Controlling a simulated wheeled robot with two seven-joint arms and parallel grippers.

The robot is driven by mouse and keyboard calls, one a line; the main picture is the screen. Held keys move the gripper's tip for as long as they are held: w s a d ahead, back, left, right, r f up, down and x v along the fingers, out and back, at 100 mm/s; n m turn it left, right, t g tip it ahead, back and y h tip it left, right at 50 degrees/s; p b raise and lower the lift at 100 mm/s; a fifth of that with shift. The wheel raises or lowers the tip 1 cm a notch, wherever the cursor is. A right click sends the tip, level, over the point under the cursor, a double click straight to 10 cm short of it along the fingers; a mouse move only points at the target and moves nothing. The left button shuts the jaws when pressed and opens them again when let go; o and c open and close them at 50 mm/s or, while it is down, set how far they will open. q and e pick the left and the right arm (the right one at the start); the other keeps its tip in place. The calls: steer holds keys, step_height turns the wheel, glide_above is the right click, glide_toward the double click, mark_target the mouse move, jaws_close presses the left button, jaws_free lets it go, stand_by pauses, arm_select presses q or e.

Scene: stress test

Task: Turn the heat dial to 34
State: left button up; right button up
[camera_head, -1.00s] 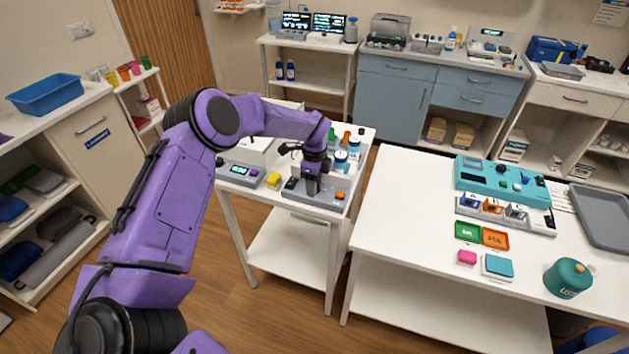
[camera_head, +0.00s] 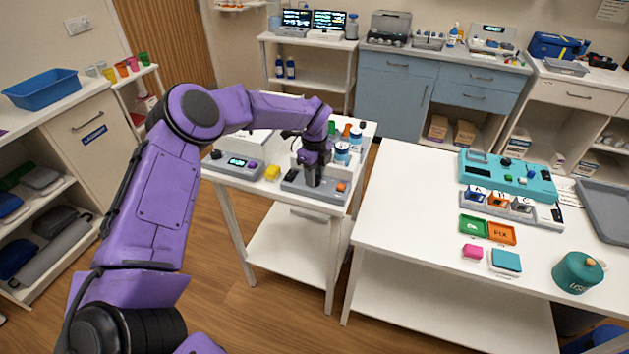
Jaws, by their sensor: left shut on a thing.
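My purple left arm reaches over the small white table. My left gripper (camera_head: 312,180) points down onto a grey device (camera_head: 330,193) with an orange button at its right end. The gripper is shut on a small part on top of that device, likely its dial, which the fingers hide. No number or scale on it can be read. My right gripper is out of view.
A yellow block (camera_head: 272,173) lies left of the gripped device. Blue-and-white bottles (camera_head: 341,152) stand close behind the gripper. The right table (camera_head: 390,215) carries a teal device (camera_head: 510,175), trays and a green canister (camera_head: 579,272); its left part is clear.

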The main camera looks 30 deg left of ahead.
arm_select(q)
steer(key=m+b, duration=0.2)
steer(key=m, duration=0.1)
steer(key=shift+f+m, duration=0.2)
steer(key=shift+m, duration=0.1)
steer(key=m+b, duration=0.1)
steer(key=m, duration=0.3)
steer(key=shift+r, duration=0.1)
steer(key=shift+m, duration=0.4)
steer(key=o, duration=0.8)
steer(key=shift+r+b, duration=0.15)
steer(key=shift+b, duration=0.15)
step_height(320, 180, up, 10)
steer(key=shift+r+b, duration=0.15)
steer(key=shift+b, duration=0.85)
